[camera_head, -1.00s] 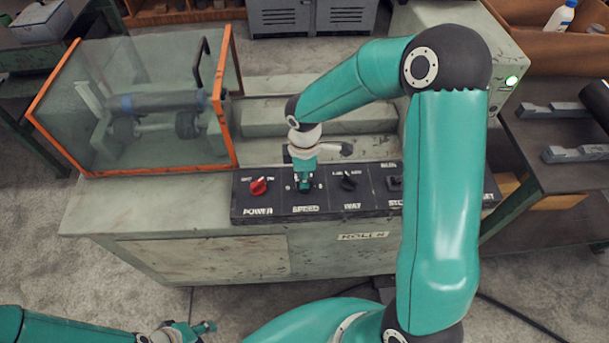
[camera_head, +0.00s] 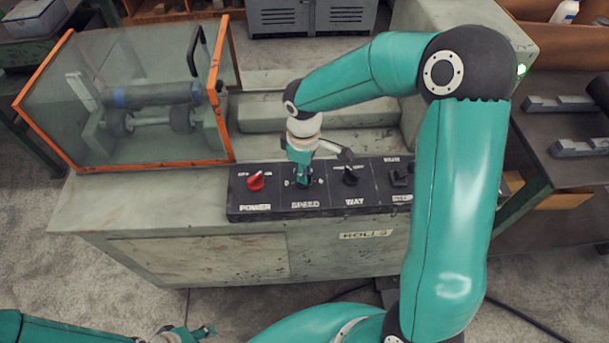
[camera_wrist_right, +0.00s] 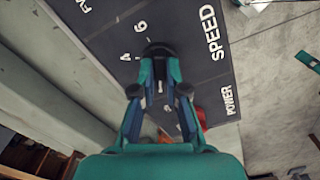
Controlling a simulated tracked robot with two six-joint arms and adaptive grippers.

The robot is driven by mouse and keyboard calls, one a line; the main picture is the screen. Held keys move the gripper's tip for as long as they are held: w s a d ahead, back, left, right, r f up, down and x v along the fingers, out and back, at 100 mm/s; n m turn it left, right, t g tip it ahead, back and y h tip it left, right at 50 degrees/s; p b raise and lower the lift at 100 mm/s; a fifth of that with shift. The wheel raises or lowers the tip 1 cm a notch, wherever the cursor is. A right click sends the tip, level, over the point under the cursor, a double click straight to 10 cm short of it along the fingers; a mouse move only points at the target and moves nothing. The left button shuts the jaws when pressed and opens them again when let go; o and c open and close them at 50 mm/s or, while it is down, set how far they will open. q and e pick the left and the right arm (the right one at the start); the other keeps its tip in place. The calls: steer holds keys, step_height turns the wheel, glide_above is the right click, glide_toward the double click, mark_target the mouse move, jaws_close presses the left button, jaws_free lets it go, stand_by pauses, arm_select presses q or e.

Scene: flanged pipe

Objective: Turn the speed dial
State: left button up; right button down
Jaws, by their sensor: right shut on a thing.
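The speed dial (camera_wrist_right: 158,48) is a black knob above the SPEED label on the dark control panel (camera_head: 275,207). The digits 4 and 6 show beside it in the right wrist view. My right gripper (camera_head: 303,180) points down at the dial from above, and its fingers hide most of it in the head view. In the right wrist view my right gripper (camera_wrist_right: 159,70) is shut on the knob, with a fingertip on each side. My left gripper (camera_head: 197,332) is low at the bottom edge of the head view, partly cut off, far from the panel.
The red POWER knob (camera_head: 256,182) is just left of the speed dial, and the black WAY knob (camera_head: 350,176) just right. A glass guard with an orange frame (camera_head: 225,95) stands at the left over rollers. A side table (camera_head: 560,180) is at the right.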

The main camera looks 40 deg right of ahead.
steer(key=m+b, duration=0.2)
steer(key=m, duration=0.1)
steer(key=shift+f+m, duration=0.1)
steer(key=shift+m, duration=0.3)
steer(key=m+b, duration=0.2)
steer(key=m, duration=0.1)
steer(key=shift+m, duration=0.3)
steer(key=m+b, duration=0.2)
steer(key=m, duration=0.1)
steer(key=shift+m, duration=0.4)
steer(key=m+b, duration=0.1)
steer(key=m, duration=0.2)
steer(key=shift+m, duration=0.3)
steer(key=m+b, duration=0.1)
steer(key=m, duration=0.2)
steer(key=shift+m+b, duration=0.3)
steer(key=m+b, duration=0.1)
steer(key=m, duration=0.3)
steer(key=shift+m, duration=0.3)
steer(key=m+b, duration=0.1)
steer(key=m, duration=0.3)
steer(key=shift+m+b, duration=0.4)
steer(key=shift+m, duration=1.6)
